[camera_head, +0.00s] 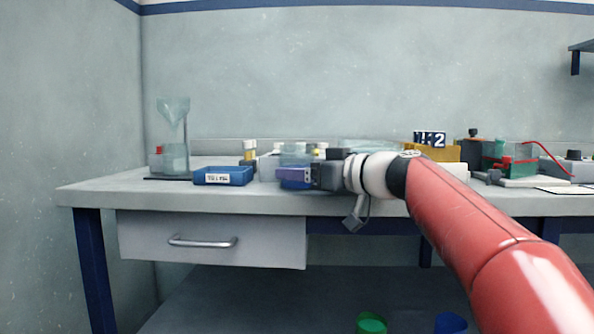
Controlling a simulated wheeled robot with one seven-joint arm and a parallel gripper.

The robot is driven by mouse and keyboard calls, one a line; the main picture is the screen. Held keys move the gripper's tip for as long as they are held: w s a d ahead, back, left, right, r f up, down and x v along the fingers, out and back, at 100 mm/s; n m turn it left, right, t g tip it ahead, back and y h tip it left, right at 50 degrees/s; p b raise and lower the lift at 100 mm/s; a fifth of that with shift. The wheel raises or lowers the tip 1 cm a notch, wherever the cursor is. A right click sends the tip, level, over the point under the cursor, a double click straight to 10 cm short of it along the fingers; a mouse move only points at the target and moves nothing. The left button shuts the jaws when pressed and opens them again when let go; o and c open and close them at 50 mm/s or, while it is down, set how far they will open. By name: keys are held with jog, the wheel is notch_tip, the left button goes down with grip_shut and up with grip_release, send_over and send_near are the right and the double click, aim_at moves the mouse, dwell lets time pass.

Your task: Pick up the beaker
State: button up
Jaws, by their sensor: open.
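My gripper (283,175) reaches in from the right and points left, low over the front part of the bench. It is open, and I see nothing held in it. A clear, pale-green vessel (293,154) shows just behind and above the fingers. Its lower part is hidden by my gripper, and I cannot tell if it is the beaker. Another clear glass vessel (175,158) stands at the left end on a dark base, with a funnel-like clear piece (174,108) above it. It is well apart from my gripper.
A blue labelled box (223,176) sits on the bench (120,191) left of my gripper. Small yellow-and-white items (249,152) stand behind it. A yellow box (440,151) and a green-and-red device (508,158) stand at the right. The front left corner is clear.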

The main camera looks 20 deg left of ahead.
jog(key=c, duration=0.7)
jog(key=shift+c, duration=0.5)
jog(key=shift+r, duration=0.1)
